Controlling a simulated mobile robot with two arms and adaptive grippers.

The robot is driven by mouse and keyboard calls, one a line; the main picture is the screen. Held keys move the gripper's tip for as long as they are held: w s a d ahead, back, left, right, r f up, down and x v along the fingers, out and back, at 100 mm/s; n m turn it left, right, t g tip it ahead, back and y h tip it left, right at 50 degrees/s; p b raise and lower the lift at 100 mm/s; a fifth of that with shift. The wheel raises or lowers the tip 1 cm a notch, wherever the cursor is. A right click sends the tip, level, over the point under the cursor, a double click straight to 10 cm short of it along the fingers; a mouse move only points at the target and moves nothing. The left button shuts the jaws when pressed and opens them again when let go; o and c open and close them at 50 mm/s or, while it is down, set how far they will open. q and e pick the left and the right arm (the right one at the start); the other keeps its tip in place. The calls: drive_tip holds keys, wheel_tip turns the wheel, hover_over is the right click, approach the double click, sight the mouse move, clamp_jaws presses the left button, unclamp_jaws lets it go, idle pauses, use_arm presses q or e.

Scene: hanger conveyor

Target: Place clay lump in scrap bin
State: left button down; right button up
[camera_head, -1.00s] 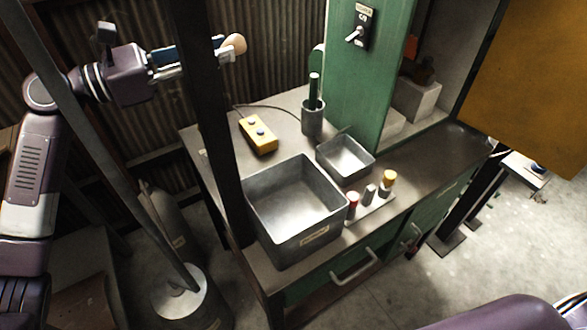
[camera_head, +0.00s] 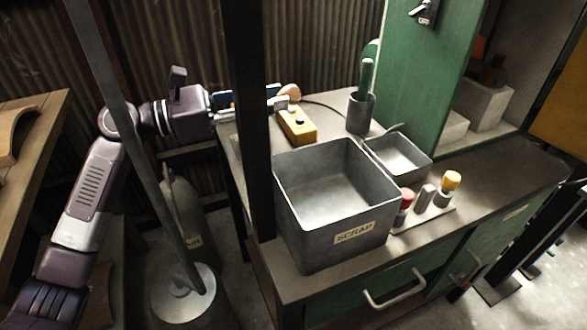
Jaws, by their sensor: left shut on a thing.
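The clay lump (camera_head: 291,91) is a small tan ball at the tips of my left gripper (camera_head: 280,99). My left gripper is shut on it, above the far left part of the bench, close to the yellow button box. The dark post hides part of the gripper and wrist. The scrap bin (camera_head: 355,236) is a grey open metal box labelled SCRAP, on the front left of the bench. It looks empty inside. The clay is behind and to the left of the bin, apart from it. My right gripper is not in view.
A dark vertical post (camera_head: 252,130) stands left of the bin, across my left arm's line. A green cabinet (camera_head: 428,85) rises behind.

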use_arm(q)
wheel_tip(320, 180, down, 12)
drive_tip(key=b, duration=0.2)
drive_tip(key=shift+b, duration=0.3)
wheel_tip(320, 180, down, 4)
drive_tip(key=shift+f+b, duration=0.1)
drive_tip(key=shift+b, duration=0.4)
drive_tip(key=shift+f, duration=0.35)
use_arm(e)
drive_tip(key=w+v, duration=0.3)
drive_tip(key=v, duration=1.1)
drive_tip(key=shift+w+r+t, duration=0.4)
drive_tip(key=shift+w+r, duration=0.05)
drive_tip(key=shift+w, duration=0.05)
use_arm(q)
drive_tip(key=shift+f, duration=0.15)
drive_tip(key=c, duration=1.6)
unclamp_jaws()
